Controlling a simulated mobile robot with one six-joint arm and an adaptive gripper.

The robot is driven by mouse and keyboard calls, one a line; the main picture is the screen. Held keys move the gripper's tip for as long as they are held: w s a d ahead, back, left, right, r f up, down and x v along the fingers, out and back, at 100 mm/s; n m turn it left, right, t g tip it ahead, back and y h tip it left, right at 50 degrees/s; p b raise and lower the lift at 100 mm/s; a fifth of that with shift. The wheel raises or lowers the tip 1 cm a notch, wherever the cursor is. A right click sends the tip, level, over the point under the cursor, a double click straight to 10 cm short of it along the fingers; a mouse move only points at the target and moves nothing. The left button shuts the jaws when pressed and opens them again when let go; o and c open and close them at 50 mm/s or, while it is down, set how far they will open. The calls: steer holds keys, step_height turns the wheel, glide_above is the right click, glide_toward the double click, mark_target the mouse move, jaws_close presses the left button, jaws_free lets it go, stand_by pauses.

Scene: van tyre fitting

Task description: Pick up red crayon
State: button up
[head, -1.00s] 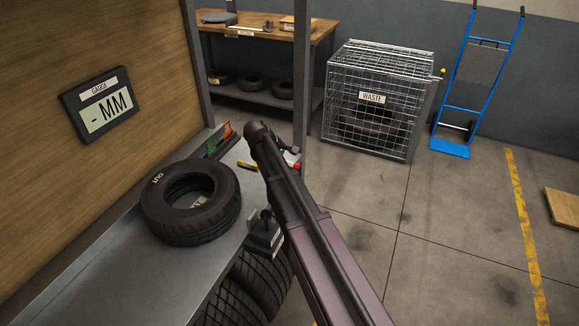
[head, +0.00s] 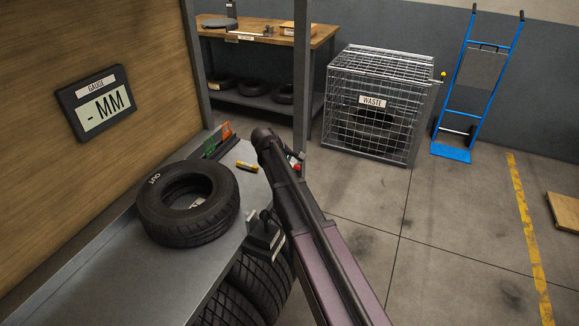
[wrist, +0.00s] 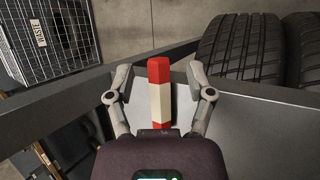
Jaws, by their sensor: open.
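The red crayon (wrist: 159,94), with red ends and a pale wrapper, shows in the middle of the wrist view. My gripper (wrist: 160,74) is open, with one finger on each side of the crayon and a gap on both sides. The crayon's near end meets the gripper's palm edge in the picture; I cannot tell whether they touch. In the head view a small red end (head: 297,168) shows beside my arm at the bench's right edge. My arm hides most of the gripper there.
A yellow crayon-like stick (head: 247,167) and a tyre (head: 188,203) lie on the grey bench (head: 120,262). A green and orange holder (head: 217,140) stands at the back. More tyres (head: 262,285) are below the bench edge. A waste cage (head: 378,105) stands on the floor beyond.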

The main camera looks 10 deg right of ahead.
mark_target(295, 168)
jaws_close()
steer(key=shift+r, duration=0.1)
stand_by(0.3)
step_height(295, 168, up, 3)
steer(key=p, duration=0.3)
steer(key=shift+r+p, duration=0.2)
steer(key=shift+p, duration=0.1)
steer(key=s+d+r+p, duration=0.1)
steer(key=s+d, duration=0.2)
steer(key=s, duration=1.2)
steer(key=shift+s+d+r, duration=0.2)
steer(key=shift+s, duration=0.15)
steer(key=shift+w, duration=0.1)
